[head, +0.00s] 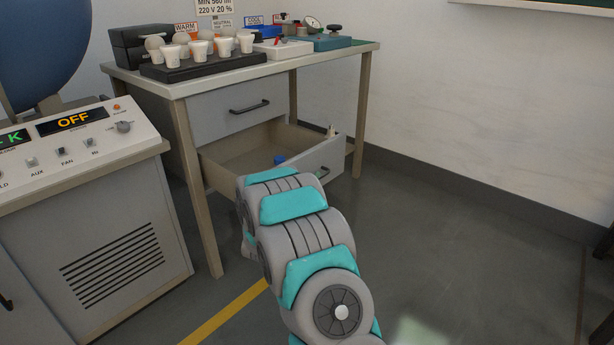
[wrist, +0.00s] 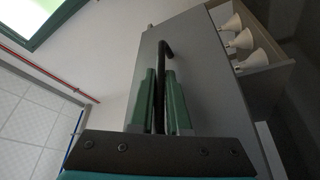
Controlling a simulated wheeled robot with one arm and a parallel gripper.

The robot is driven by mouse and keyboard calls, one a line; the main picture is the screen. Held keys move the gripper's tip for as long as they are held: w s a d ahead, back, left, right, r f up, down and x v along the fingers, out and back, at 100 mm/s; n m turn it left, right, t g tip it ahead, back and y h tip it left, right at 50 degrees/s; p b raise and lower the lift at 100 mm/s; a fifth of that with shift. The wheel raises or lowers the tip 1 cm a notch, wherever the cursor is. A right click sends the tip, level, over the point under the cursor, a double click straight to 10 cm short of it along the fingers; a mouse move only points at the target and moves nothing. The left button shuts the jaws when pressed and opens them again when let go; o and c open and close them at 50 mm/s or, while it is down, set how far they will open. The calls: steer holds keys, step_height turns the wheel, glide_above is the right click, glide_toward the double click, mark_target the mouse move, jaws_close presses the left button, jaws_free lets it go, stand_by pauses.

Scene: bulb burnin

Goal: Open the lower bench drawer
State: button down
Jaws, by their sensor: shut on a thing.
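The lower bench drawer (head: 236,160) is pulled well out from the bench in the head view, and its inside shows. Its grey front (wrist: 205,75) fills the middle of the wrist view. My gripper (wrist: 160,78) has its two green fingers shut on the dark handle (wrist: 166,48) of this front. In the head view my arm covers the gripper and part of the drawer front, while a bit of the handle (head: 326,172) shows. A blue object (head: 279,159) shows in the drawer.
The upper drawer (head: 228,108) is shut. The bench top (head: 195,86) carries several white cups, a black block and small devices. A control console (head: 100,210) stands at left. Several white cone-shaped things (wrist: 240,40) show beyond the front. The floor at right (head: 460,245) is clear.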

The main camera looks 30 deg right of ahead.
steer(key=shift+s+d, duration=0.3)
steer(key=shift+s, duration=0.5)
steer(key=c, duration=1.2)
jaws_free()
steer(key=shift+o, duration=0.2)
steer(key=v, duration=0.7)
steer(key=shift+s+a, duration=0.25)
steer(key=shift+a, duration=0.05)
steer(key=shift+f, duration=0.1)
